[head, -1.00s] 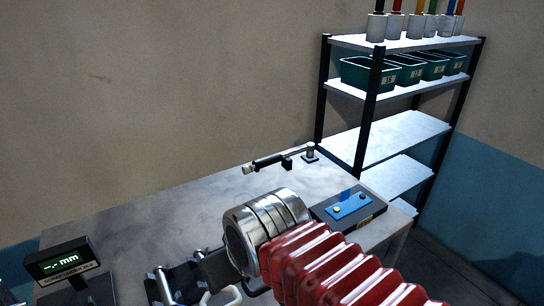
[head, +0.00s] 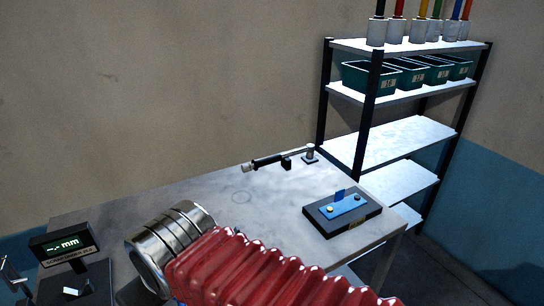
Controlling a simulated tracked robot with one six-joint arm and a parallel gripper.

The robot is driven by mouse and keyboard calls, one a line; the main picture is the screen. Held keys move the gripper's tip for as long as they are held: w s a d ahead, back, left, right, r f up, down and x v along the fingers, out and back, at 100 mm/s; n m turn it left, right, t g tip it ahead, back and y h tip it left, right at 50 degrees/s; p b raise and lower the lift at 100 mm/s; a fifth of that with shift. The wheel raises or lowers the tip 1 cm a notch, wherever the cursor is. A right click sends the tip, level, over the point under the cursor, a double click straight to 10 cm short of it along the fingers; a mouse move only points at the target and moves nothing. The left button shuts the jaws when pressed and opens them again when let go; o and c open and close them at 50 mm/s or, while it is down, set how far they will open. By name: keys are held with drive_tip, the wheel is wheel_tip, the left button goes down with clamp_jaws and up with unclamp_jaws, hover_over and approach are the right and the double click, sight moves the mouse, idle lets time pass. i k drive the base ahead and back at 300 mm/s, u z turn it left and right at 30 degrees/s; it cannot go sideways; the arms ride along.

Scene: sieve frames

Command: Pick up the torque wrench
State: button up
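What looks like the torque wrench (head: 266,161), a slim tool with a black grip and a silver left end, lies near the back of the grey bench (head: 215,188). Its thin shaft runs right to a small metal post (head: 310,152), and a small black block sits by its middle. I cannot tell whether it touches the post. My arm, with red bellows and a ringed silver wrist, crosses the lower middle, front-left of the wrench and apart from it.
A black box with a blue panel (head: 348,207) stands at the bench's right. A shelf rack (head: 383,92) with green bins (head: 369,77) and several colored-handled tools stands behind right. The bench between my wrist and the wrench is clear.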

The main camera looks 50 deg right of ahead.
sight(309, 148)
drive_tip(key=u, duration=0.85)
drive_tip(key=k, duration=1.15)
drive_tip(key=z, duration=1.7)
drive_tip(key=i, duration=0.55)
drive_tip(key=u, duration=0.1)
